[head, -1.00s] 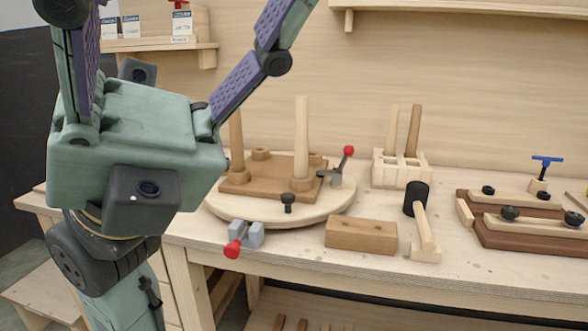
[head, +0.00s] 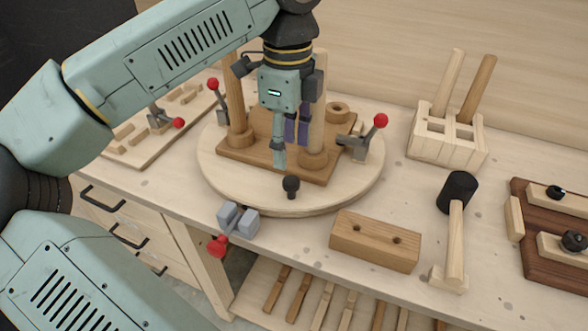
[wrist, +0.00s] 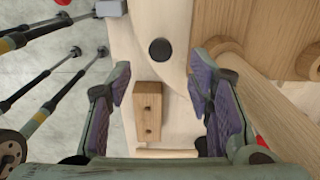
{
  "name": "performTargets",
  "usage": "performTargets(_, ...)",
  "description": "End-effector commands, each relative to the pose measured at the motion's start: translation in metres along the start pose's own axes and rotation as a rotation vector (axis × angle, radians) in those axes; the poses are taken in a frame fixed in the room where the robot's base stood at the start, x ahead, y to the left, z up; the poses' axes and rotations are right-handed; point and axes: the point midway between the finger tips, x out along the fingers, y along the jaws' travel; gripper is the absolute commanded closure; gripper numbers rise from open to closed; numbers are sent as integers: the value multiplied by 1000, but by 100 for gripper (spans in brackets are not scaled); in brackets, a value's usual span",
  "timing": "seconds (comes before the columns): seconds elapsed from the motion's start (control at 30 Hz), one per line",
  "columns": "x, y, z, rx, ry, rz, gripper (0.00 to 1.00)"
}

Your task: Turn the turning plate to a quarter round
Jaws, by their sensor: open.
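The turning plate (head: 225,184) is a pale round wooden disc on the bench, and its edge shows in the wrist view (wrist: 178,75). A brown board (head: 240,158) with two upright posts sits on it. A black knob (head: 291,183) stands at the plate's front rim; in the wrist view the knob (wrist: 160,50) lies between the lines of my fingers, beyond their tips. My gripper (head: 290,150) points down, open and empty, apart from the knob and seen in front of the board. Both fingers (wrist: 160,85) show spread in the wrist view. Its exact height is unclear.
Red-knobbed clamps stand at the plate's right (head: 358,145) and back left (head: 220,105). A grey clamp (head: 238,220) sits at the bench's front edge. A drilled block (head: 375,240), a mallet (head: 455,225) and a peg holder (head: 447,140) are to the right.

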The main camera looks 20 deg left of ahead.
Motion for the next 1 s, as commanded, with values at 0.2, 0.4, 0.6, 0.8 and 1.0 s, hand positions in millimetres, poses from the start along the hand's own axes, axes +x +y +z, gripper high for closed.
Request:
performTargets(0.2, 48, 0, -2, 6, 6, -1, 53)
performTargets(0.4, 79, 0, -2, 6, 6, -2, 53)
performTargets(0.6, 90, -1, -2, 7, 5, -2, 53)
performTargets(0.8, 90, -1, -2, 7, 5, -2, 53)
performTargets(1.0, 90, -1, -2, 7, 5, -3, 61)
